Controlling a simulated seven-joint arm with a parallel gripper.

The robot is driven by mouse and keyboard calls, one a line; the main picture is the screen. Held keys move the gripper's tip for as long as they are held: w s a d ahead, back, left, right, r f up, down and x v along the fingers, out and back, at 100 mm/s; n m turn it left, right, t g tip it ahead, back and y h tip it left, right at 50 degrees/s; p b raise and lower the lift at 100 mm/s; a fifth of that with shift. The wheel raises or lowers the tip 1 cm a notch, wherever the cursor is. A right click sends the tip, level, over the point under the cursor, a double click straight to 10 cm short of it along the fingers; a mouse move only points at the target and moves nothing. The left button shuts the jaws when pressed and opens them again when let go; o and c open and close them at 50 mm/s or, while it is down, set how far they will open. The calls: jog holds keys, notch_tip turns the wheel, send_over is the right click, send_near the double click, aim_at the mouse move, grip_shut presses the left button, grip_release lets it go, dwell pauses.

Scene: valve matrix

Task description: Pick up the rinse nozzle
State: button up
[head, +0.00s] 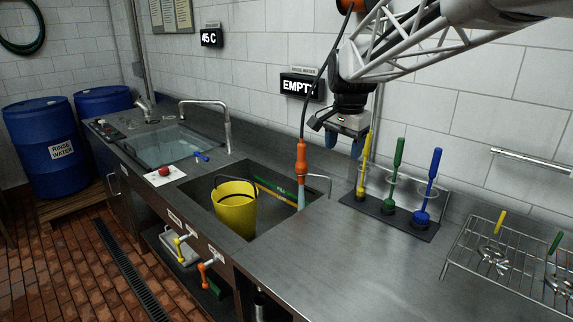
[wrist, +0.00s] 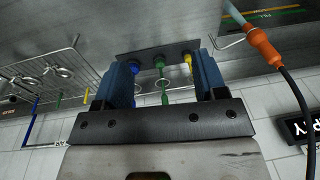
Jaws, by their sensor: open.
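The rinse nozzle (head: 301,160) has an orange grip, a pale tip pointing down and a black hose rising from its top. It sits upright at a wire holder (head: 318,178) at the back right of the sink basin; exactly how it is held is unclear. It also shows at the upper right of the wrist view (wrist: 262,45). My gripper (head: 344,143) has blue fingers pointing down and is open and empty. It hangs to the right of the nozzle, apart from it, near the yellow brush. In the wrist view my gripper (wrist: 163,75) has nothing between its fingers.
A rack (head: 388,218) of yellow, green and blue brushes stands close to my gripper. A yellow bucket (head: 235,208) sits in the basin. A wire rack (head: 510,262) stands at the right. The front counter (head: 345,265) is clear. An EMPTY sign (head: 300,86) is behind the hose.

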jog(key=w+a+f+m, duration=0.1)
jog(key=w+a+m, duration=0.1)
jog(key=w, duration=0.7)
jog(key=w+a+f+m, duration=0.1)
jog(key=w+m, duration=0.2)
jog(key=w, duration=0.7)
jog(key=m+g, duration=0.1)
jog(key=m, duration=0.3)
send_over(302, 143)
jog(key=f, duration=0.5)
jog(key=shift+s+d+f, duration=0.2)
jog(key=shift+s+f, duration=0.2)
jog(key=shift+w+f, duration=0.15)
jog(key=shift+w, duration=0.05)
jog(key=shift+f, duration=1.3)
jog(key=shift+a, duration=0.1)
jog(key=shift+a+f, duration=0.15)
jog(key=shift+f, duration=2.45)
